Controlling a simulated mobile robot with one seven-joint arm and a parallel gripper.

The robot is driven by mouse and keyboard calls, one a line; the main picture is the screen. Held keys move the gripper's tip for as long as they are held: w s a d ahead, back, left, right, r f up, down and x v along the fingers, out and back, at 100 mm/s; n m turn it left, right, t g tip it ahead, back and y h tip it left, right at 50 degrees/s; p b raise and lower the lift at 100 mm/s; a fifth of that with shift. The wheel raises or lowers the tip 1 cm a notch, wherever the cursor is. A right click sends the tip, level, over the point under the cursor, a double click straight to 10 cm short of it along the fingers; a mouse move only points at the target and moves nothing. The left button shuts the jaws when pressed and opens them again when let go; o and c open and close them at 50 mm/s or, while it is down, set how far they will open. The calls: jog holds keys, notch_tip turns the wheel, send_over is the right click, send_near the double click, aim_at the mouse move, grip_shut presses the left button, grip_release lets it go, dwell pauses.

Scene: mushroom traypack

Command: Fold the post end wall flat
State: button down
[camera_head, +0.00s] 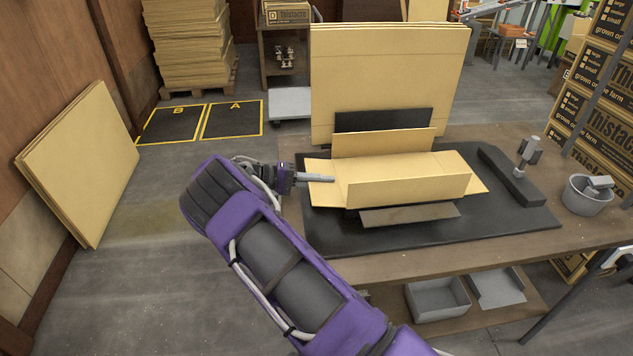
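A tan cardboard tray blank (408,190) lies on a black mat (500,221) on the workbench. Its near and far long walls stand up. An end panel (324,194) sticks out at the left end, looking nearly flat. Another end panel (470,172) reaches out low at the right end, partly hidden by the near wall.
A dark block with an upright grey post (530,152) stands right of the tray. A grey bowl (587,195) is at the bench's right. Large cardboard sheets (390,70) stand behind the tray. A dark plate (410,214) sits in front of it. The mat's front right is clear.

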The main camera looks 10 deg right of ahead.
jog(key=shift+f+h, duration=0.35)
jog(key=shift+h, duration=0.55)
jog(key=c, duration=1)
grip_release()
jog(key=shift+c, duration=0.2)
jog(key=a, duration=1.2)
jog(key=shift+r, duration=0.1)
